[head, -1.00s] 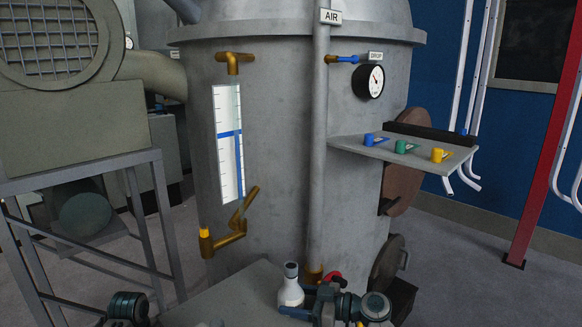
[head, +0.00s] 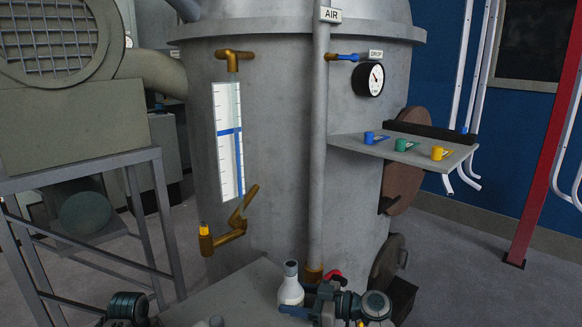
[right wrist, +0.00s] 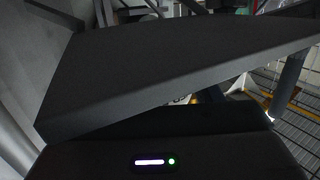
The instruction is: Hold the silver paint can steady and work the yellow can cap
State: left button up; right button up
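No silver paint can and no yellow can cap can be made out for certain. A white bottle (head: 290,288) with a grey top stands upright at the bottom middle of the head view. My right gripper (head: 303,301) is beside it, with blue-grey finger parts in front of and to the right of the bottle. I cannot tell whether they touch it. In the right wrist view a large dark slab hides the fingertips. My left arm shows only as a dark joint at the bottom left; its gripper is out of view.
A grey surface (head: 240,285) lies below a large grey tank (head: 270,120). A small grey thing (head: 217,321) shows at the bottom edge. A shelf (head: 360,147) at right holds a blue (head: 369,137), a green (head: 400,145) and a yellow mug-like item (head: 438,153). A grey metal frame (head: 163,210) stands left.

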jog(key=o, duration=0.5)
jog(key=shift+f, duration=0.1)
jog(key=shift+c, duration=0.2)
